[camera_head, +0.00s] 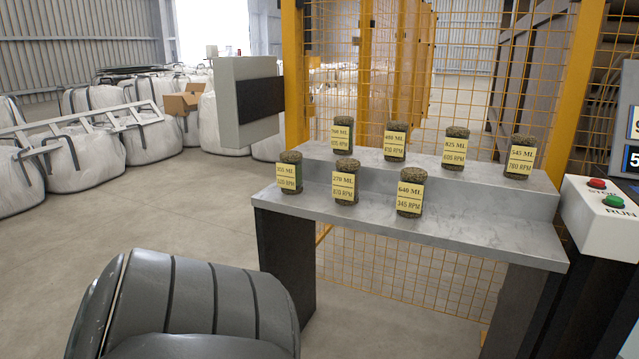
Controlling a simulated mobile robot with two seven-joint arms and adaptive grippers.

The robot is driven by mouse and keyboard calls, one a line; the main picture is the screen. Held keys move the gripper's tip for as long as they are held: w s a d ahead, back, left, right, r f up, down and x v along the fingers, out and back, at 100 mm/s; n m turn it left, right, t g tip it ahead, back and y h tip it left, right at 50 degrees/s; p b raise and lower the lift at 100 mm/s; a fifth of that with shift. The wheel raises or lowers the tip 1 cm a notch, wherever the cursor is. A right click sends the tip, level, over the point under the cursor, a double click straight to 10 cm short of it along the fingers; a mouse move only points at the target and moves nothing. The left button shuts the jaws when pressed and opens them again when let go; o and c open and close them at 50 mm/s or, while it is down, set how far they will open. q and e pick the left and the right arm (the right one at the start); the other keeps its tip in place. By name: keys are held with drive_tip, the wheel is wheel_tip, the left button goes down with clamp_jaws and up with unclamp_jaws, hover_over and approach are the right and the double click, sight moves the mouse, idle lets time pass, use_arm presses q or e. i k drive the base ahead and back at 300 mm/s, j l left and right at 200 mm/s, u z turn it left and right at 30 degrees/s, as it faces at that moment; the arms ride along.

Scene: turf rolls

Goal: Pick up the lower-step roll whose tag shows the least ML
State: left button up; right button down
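Three turf rolls stand upright on the lower step (455,236) of a grey two-step stand, each with a yellow tag. The left roll (291,158) has a tag that seems to read 355 ML, though its first digits are hard to read. The middle roll (347,164) reads 270 ML, 870 RPM. The right roll (410,175) reads 640 ML, 345 RPM. Of these, the middle tag shows the least ML. Neither gripper is in view; a dark grey ribbed part at the bottom left seems to be my arm.
Several tagged rolls, such as the 545 ML roll (520,143), stand on the upper step (480,172) behind. A control box (600,222) with red and green buttons is at the right. Yellow mesh fencing (460,90) is behind. White bulk bags (85,158) stand at left.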

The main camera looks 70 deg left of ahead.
sight(345, 178)
drive_tip(key=u, duration=2)
drive_tip(key=i+j, duration=0.15)
drive_tip(key=j, duration=0.2)
drive_tip(key=i+j, duration=0.15)
drive_tip(key=j, duration=0.2)
drive_tip(key=j+z, duration=0.15)
drive_tip(key=z, duration=0.25)
drive_tip(key=i+j+z, duration=0.1)
drive_tip(key=z, duration=0.25)
drive_tip(key=j+z, duration=0.4)
drive_tip(key=l+z, duration=0.1)
drive_tip(key=z, duration=0.35)
